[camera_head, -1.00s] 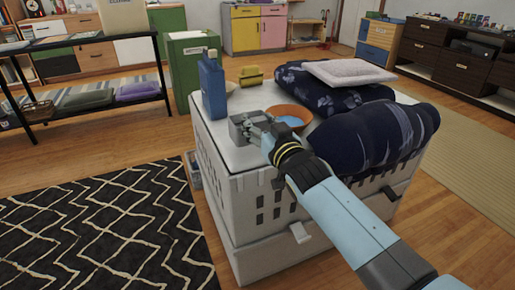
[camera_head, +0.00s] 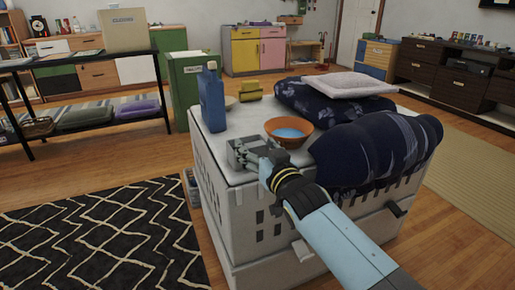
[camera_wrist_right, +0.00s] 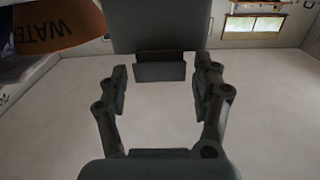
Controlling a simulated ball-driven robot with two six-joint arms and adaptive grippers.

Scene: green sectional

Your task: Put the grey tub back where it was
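The small grey tub (camera_head: 239,153) is at the near left corner of the white crate's top (camera_head: 238,118). In the right wrist view the tub (camera_wrist_right: 155,28) is straight ahead, with a darker grey piece (camera_wrist_right: 160,70) below it. My right gripper (camera_head: 262,157) is beside the tub, on its right near side. In the wrist view its two fingers (camera_wrist_right: 162,78) stand apart, with a gap between each and the grey piece. Whether a fingertip touches the tub cannot be told. My left gripper is not in view.
An orange bowl (camera_head: 304,141) of water stands right of the tub. A blue bottle (camera_head: 211,95) stands behind it. A yellow object (camera_head: 252,88), folded dark blue cloth (camera_head: 325,98) and a dark blue bundle (camera_head: 375,150) take up the rest of the top.

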